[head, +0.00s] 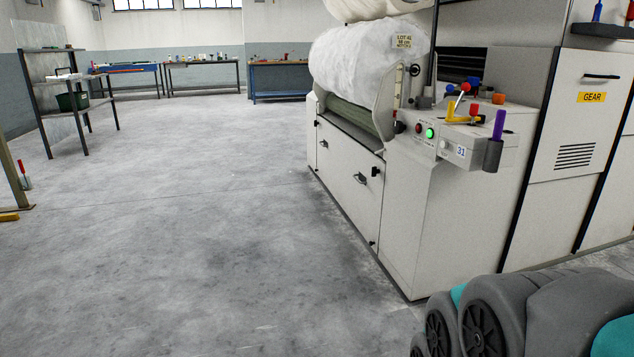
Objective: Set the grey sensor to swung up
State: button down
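I cannot single out the grey sensor for certain. A small dark grey block (423,102) sits on the ledge of the carding machine (405,215), beside an upright dark post. It is too small to tell whether it is the sensor or how it is swung. A dark grey cup (493,156) holding a purple stick is fixed at the machine's right front corner. My gripper is not in view; only grey and teal parts of my own body show at the bottom right.
A white fibre roll (357,61) lies on the machine, with a green lit button (430,133) on the panel nearby. Coloured tools (466,100) clutter the ledge. The floor (200,240) in front is clear. A shelf rack (75,95) and benches (280,78) stand farther back.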

aim_at(422, 102)
jog(key=i+j+z, duration=0.2)
jog(key=i+z, duration=0.2)
jog(key=i, duration=0.4)
jog(key=i+j+z, duration=0.45)
jog(key=i, duration=0.3)
jog(key=i+j+z, duration=0.4)
jog(key=i+j, duration=0.3)
jog(key=j+u, duration=0.1)
jog(key=j, duration=0.15)
jog(key=l+z, duration=0.15)
jog(key=l, duration=0.1)
